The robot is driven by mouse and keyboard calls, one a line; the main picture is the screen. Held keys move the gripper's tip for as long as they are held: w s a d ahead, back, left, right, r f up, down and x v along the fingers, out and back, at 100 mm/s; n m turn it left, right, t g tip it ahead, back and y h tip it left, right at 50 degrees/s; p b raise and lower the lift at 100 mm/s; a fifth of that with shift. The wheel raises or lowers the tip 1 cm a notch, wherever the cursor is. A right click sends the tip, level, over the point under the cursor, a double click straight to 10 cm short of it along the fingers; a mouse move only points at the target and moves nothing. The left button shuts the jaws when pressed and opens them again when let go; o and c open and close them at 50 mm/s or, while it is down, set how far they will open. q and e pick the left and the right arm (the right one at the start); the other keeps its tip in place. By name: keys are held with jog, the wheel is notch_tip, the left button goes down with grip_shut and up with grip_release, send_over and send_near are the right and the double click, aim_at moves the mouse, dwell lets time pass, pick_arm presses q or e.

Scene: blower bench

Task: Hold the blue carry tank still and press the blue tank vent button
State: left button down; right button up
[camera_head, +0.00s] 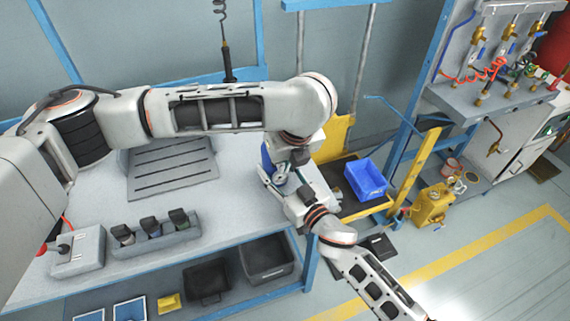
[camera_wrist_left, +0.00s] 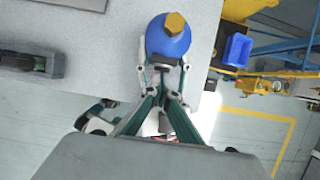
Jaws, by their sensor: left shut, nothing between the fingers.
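The blue carry tank (camera_wrist_left: 168,40) stands near the bench's right edge, with a brass hexagonal fitting on top in the left wrist view. In the head view only a strip of the tank (camera_head: 266,158) shows behind my arms. My left gripper (camera_head: 283,176) points down beside the tank; in the left wrist view its fingers (camera_wrist_left: 164,73) are shut and empty close to the tank's side. Contact cannot be told. My right arm reaches in from the lower right toward the same spot. Its fingers are not clear. I cannot make out the vent button.
The grey bench (camera_head: 235,215) has a slotted plate (camera_head: 170,170) and a dark holder (camera_head: 155,238) on its left part. A blue bin (camera_head: 366,179) sits on a yellow cart to the right. A valve panel (camera_head: 480,90) stands at the back right.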

jog(key=shift+f, duration=0.3)
pick_arm(q)
jog(key=s+d+r, duration=0.2)
jog(key=s+r, duration=0.5)
jog(key=r, duration=0.2)
jog(key=shift+s+d+r, duration=0.15)
jog(key=shift+d, duration=0.15)
pick_arm(e)
jog(key=shift+d, duration=0.1)
jog(key=shift+f, duration=0.1)
jog(key=o, duration=1.6)
jog(key=shift+o, duration=0.2)
jog(key=shift+r, duration=0.2)
